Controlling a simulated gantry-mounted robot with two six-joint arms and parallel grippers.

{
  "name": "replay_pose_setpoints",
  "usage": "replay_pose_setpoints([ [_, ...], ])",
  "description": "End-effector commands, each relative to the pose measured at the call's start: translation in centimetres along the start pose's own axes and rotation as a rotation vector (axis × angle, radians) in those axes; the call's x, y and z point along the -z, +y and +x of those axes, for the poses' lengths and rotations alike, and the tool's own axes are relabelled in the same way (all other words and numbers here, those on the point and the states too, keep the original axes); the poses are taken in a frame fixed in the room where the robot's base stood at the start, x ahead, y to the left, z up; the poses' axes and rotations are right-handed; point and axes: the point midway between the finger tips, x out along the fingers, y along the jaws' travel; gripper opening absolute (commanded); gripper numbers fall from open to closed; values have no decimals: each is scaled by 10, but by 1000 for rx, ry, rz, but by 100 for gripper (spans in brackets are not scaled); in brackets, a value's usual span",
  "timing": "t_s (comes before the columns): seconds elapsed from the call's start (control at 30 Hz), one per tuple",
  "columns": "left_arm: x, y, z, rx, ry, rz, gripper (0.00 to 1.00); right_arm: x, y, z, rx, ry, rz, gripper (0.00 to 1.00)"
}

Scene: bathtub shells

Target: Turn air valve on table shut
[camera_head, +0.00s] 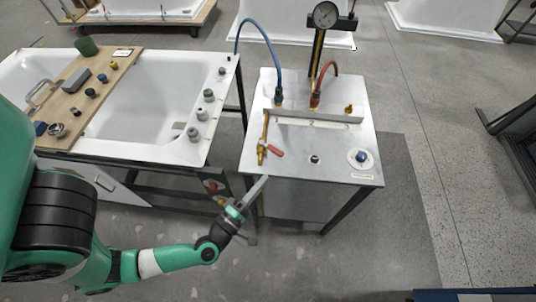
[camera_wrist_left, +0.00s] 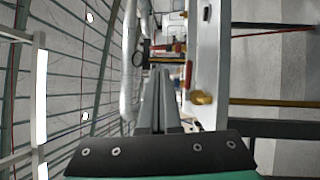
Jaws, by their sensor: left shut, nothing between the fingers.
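The air valve is a brass fitting (camera_head: 262,154) with a red lever handle (camera_head: 275,150), at the left front edge of the metal table (camera_head: 305,162). The handle sticks out to the right of the brass body, angled slightly down. My left gripper (camera_head: 264,180) is shut and empty, in front of the table's front edge, a little below the valve in the picture and apart from it. In the left wrist view its shut fingers (camera_wrist_left: 161,75) point ahead, with a brass piece (camera_wrist_left: 201,98) to their right. My right gripper is not in view.
A pressure gauge (camera_head: 325,15) stands on a post at the table's back, with a blue hose (camera_head: 262,32) and a red hose (camera_head: 328,68). A white bathtub (camera_head: 140,105) with a wooden board (camera_head: 95,85) of tools is to the left.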

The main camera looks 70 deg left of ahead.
Motion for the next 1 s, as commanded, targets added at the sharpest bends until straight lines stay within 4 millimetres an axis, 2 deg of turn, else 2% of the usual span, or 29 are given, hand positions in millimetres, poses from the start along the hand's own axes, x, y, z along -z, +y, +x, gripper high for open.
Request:
replay_pose_setpoints([
  [0.03, 19, -13, -21, 63, 19, 26, 0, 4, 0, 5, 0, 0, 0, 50],
  [0.13, 40, -28, -45, 125, 44, 53, 0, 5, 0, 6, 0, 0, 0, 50],
  [0.23, 46, -33, -52, 142, 52, 60, 0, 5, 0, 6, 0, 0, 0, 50],
  [0.43, 45, -34, -47, 137, 52, 57, 0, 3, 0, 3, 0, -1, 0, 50],
  [0.67, 48, -38, -26, 135, 60, 60, 0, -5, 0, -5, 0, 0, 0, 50],
  [1.0, 51, -45, 49, 134, 53, 60, 0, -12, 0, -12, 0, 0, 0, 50],
])
